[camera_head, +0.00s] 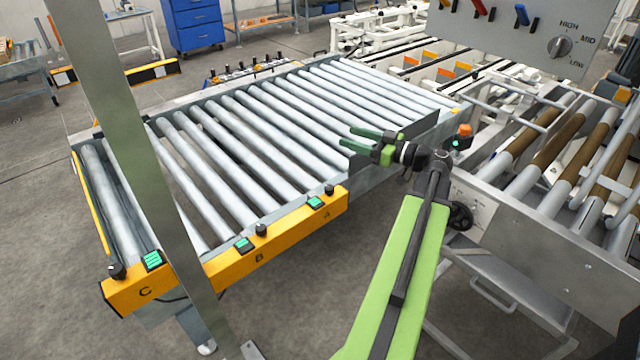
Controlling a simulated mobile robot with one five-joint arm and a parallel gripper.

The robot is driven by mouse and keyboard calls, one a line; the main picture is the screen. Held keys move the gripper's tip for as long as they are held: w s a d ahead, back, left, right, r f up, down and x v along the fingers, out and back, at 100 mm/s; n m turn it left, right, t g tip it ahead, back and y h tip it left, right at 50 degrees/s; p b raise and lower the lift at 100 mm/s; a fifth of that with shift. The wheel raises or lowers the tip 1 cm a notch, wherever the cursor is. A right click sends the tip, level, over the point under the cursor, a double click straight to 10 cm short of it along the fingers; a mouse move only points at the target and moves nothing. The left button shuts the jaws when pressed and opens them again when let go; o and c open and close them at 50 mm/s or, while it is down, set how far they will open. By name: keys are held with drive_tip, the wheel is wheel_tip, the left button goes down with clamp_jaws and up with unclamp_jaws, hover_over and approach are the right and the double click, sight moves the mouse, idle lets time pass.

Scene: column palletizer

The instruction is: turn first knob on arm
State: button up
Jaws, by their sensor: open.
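My gripper (350,139) has green fingers, spread open and empty, pointing left above the right end of the roller conveyor. Three small black knobs stand along the conveyor's yellow front rail: one by letter A (329,190), one by B (261,229) and one by C (117,270). Each has a green-lit switch beside it. A grey panel at top right carries a rotary knob (560,47) marked HIGH, MID and LOW; its setting is hard to read. My gripper is apart from all these knobs. I cannot tell which knob is the first one on the arm.
The roller conveyor (230,130) fills the middle. A black handwheel (461,216) and an orange-topped button (464,130) sit near my arm's wrist. Red and blue levers (480,8) are on the grey panel. A grey post crosses the left side. Floor is open at left.

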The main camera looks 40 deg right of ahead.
drive_tip(key=b, duration=2.1)
approach(329, 187)
drive_tip(key=w, duration=0.2)
drive_tip(key=shift+w+a, duration=0.4)
drive_tip(key=shift+w, duration=0.25)
drive_tip(key=x, duration=0.6)
drive_tip(key=shift+w+f, duration=0.1)
drive_tip(key=shift+w, duration=0.2)
clamp_jaws()
